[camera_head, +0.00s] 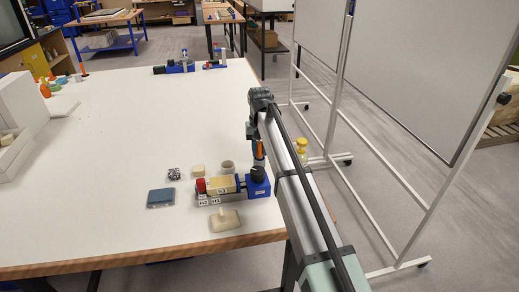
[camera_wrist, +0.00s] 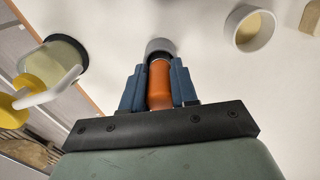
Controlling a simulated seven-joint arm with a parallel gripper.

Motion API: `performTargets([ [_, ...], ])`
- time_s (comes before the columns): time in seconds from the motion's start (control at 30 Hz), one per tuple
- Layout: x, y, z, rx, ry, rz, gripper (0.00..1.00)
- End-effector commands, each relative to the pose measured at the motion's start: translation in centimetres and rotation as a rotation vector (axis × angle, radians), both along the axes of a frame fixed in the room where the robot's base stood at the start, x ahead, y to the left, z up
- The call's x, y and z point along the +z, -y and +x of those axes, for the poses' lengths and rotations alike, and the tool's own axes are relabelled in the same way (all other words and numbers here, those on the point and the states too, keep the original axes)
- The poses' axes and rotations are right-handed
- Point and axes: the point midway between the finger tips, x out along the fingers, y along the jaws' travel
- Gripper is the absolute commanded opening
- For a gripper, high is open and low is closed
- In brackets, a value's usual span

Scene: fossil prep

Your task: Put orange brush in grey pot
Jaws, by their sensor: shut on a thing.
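The orange brush (camera_wrist: 159,84) is held between the two blue fingers of my gripper (camera_wrist: 160,88), its grey end pointing away from the wrist. In the head view the orange brush (camera_head: 260,149) shows as a small upright orange piece beside my arm, over the right side of the table. The grey pot (camera_head: 227,166) stands on the table, to the left of and below my gripper in that picture. In the wrist view the grey pot (camera_wrist: 236,42) is at upper right, apart from the brush, with a pale yellowish inside. The brush's far tip is hidden.
A beige block (camera_head: 197,170) stands left of the pot. In front are a blue-and-red device (camera_head: 221,184), a pale block (camera_head: 225,220) and a blue-grey box (camera_head: 161,197). A yellow-topped item (camera_head: 302,145) is right of my arm. The table's middle is clear.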

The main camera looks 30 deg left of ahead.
Motion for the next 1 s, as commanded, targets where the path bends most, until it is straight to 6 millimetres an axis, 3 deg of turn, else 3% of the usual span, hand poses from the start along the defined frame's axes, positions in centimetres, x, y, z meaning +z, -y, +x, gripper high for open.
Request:
performTargets([
  [0.3, -0.3, 0.0, 0.0, 0.000, 0.000, 0.000, 0.00],
  [0.33, -0.2, 0.0, 0.0, 0.000, 0.000, 0.000, 0.31],
  [0.57, -0.2, 0.0, 0.0, 0.000, 0.000, 0.000, 0.53],
  [0.87, 0.0, 0.0, 0.0, 0.000, 0.000, 0.000, 0.54],
  [1.0, 1.1, -0.1, 0.1, 0.000, 0.002, 0.001, 0.54],
])
